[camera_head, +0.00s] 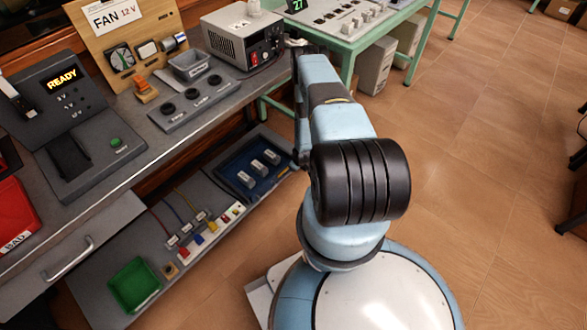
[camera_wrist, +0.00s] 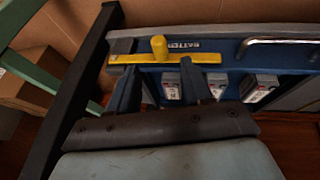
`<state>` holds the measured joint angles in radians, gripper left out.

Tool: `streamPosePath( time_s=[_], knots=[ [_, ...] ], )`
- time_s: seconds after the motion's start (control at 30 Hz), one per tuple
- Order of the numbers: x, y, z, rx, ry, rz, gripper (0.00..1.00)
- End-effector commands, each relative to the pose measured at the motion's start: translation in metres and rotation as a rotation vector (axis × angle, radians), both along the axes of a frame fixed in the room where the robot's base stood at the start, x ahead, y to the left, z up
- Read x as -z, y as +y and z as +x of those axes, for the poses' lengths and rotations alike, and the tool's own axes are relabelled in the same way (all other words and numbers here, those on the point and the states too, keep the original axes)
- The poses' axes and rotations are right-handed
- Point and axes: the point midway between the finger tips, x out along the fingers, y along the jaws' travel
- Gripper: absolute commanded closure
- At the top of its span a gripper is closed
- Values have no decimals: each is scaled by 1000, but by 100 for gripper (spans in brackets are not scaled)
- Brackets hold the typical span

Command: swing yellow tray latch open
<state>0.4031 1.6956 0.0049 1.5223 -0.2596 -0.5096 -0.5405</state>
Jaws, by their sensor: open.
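The yellow latch (camera_wrist: 205,58) is a flat bar with an upright round knob, lying across the front edge of the blue tray (camera_wrist: 232,47) in the wrist view. Part of a white label shows beside the knob. My gripper (camera_wrist: 158,67) is open, with one dark finger on each side of the knob and the fingertips close to the bar. I cannot tell whether they touch it. In the head view the blue tray (camera_head: 232,170) is on the lower shelf, and my arm hides the gripper.
Battery-like blocks (camera_wrist: 262,88) sit in the tray. A metal handle (camera_wrist: 290,41) is at the right, and a dark post (camera_wrist: 85,75) stands close at the left. In the head view, a green bin (camera_head: 134,285) and cabled plugs share the shelf under the workbench (camera_head: 185,140).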

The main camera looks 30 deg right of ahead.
Motion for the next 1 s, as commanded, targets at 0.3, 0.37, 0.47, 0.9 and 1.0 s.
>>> streamPosePath(
  time_s=[0.3, 0.37, 0.47, 0.9, 1.0],
  knots=[
    [42, -1, 19, 1, 0, 0, 50],
    [48, -2, 22, 1, 0, 0, 50],
    [54, -2, 25, 1, 0, 0, 50],
    [60, -3, 28, 1, 1, 0, 50],
    [60, -3, 28, 1, 1, 0, 60]
  ],
)
